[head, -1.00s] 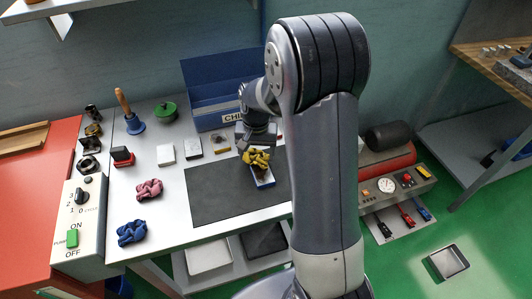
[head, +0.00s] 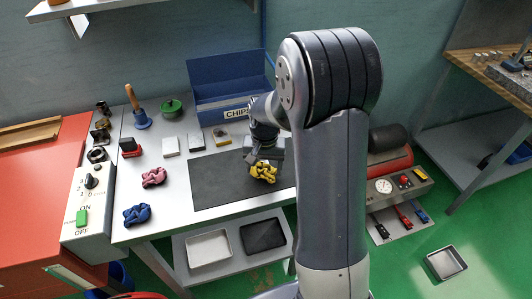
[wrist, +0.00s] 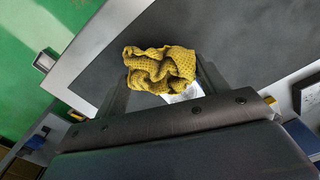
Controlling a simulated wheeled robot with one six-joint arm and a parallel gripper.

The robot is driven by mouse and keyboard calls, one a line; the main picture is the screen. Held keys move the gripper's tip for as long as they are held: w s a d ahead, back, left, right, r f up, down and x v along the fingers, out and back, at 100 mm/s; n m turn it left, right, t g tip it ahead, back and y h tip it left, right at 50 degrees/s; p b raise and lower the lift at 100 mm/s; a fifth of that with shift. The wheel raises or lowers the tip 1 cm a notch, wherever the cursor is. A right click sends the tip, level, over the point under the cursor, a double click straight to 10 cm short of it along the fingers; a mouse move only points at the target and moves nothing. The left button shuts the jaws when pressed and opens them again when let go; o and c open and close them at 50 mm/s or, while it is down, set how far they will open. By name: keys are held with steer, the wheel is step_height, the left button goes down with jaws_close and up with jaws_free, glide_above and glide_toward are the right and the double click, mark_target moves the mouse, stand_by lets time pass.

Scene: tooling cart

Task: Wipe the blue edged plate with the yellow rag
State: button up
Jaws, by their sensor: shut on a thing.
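The yellow rag (head: 264,172) is crumpled and held in my gripper (head: 262,159), low over the dark mat. In the wrist view the rag (wrist: 160,70) sits between the two fingers (wrist: 160,82), which are shut on it. A small pale patch of the plate (wrist: 183,94) shows just below the rag in the wrist view. The rest of the plate, with its blue edge, is hidden behind the rag and gripper. I cannot tell whether the rag touches it.
The dark mat (head: 220,184) is bare left of the rag. A pink rag (head: 154,177) and a blue rag (head: 137,214) lie left of it. A blue chip bin (head: 228,82), a green-lidded pot (head: 172,106) and a brush (head: 138,112) stand behind.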

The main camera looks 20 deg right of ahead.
mark_target(264, 168)
step_height(264, 168, up, 3)
steer(key=shift+s+f+p, duration=0.15)
steer(key=shift+p, duration=0.55)
steer(key=shift+r+p, duration=2.1)
steer(key=shift+r, duration=0.65)
